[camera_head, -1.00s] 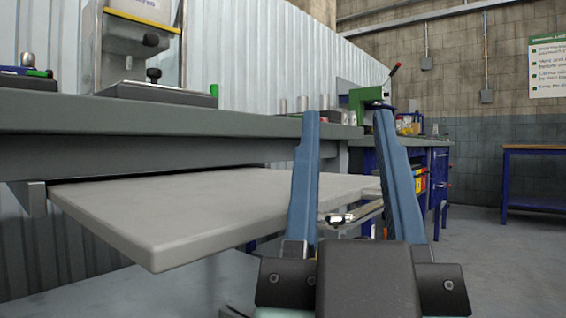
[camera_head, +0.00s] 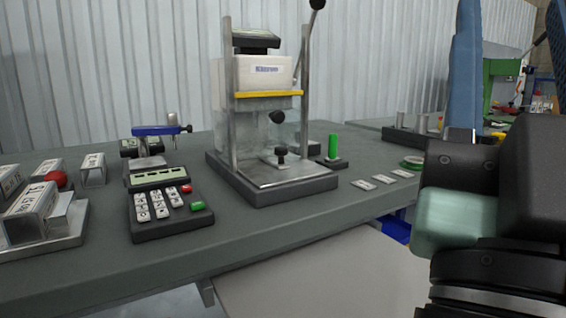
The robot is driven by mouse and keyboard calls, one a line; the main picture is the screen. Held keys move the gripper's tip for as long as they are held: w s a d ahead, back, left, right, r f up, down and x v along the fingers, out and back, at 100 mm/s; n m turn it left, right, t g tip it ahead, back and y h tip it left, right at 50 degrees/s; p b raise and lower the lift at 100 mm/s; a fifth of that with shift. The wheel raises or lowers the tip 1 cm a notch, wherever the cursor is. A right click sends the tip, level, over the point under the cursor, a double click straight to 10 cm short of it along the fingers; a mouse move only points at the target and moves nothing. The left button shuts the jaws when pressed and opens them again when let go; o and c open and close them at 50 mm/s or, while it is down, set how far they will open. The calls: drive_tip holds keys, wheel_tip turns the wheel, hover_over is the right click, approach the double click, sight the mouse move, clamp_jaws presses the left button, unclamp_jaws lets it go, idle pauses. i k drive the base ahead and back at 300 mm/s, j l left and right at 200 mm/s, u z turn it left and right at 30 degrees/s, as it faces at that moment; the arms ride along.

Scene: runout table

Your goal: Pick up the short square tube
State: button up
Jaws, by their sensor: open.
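Several pale metal square tubes with printed labels lie at the left end of the grey bench. A short square tube (camera_head: 93,170) lies apart on the bench top with its open end showing.
A keypad box (camera_head: 168,206) and a small blue clamp device (camera_head: 155,132) stand right of the tubes. A tall press (camera_head: 270,185) with a lever stands mid-bench. Flat labelled pieces (camera_head: 375,183) and a green tape roll (camera_head: 412,162) lie near my gripper. A pale lower shelf (camera_head: 330,280) juts out in front.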

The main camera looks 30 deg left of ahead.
sight(24, 224)
drive_tip(key=i+l+u, duration=0.15)
drive_tip(key=u, duration=1.8)
